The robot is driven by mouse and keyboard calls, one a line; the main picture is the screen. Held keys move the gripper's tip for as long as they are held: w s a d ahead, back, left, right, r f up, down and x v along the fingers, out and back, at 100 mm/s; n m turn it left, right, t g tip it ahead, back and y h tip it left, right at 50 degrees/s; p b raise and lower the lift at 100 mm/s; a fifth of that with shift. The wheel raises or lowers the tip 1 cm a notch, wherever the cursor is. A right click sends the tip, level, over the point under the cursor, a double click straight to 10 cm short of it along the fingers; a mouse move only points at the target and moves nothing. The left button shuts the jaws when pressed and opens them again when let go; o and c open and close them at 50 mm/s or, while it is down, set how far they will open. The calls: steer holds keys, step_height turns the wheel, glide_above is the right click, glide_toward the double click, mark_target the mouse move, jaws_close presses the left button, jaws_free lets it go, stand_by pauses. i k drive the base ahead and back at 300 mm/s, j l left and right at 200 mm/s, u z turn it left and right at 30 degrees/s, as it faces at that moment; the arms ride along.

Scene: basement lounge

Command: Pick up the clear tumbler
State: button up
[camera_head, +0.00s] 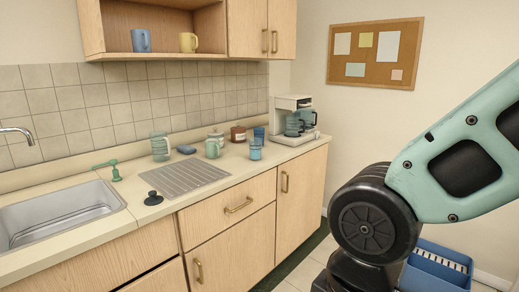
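A clear, slightly greenish glass (160,147) stands upright on the kitchen counter, behind the ribbed drainboard and near the tiled wall. It looks like the clear tumbler. A small bluish cup (255,150) stands nearer the counter's front edge, and a darker blue one (259,134) stands behind it. My arm shows large at the right, well apart from the counter items. My gripper is out of view.
A coffee maker (292,120) stands at the counter's right end. A sink (55,215), a green dispenser (108,169), a black stopper (153,198) and the ribbed drainboard (184,178) are to the left. A blue crate (435,268) is on the floor at right.

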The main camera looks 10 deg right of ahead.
mark_target(255, 144)
steer(key=i+l+z, duration=0.1)
steer(key=i+z, duration=0.3)
steer(key=i, duration=2.45)
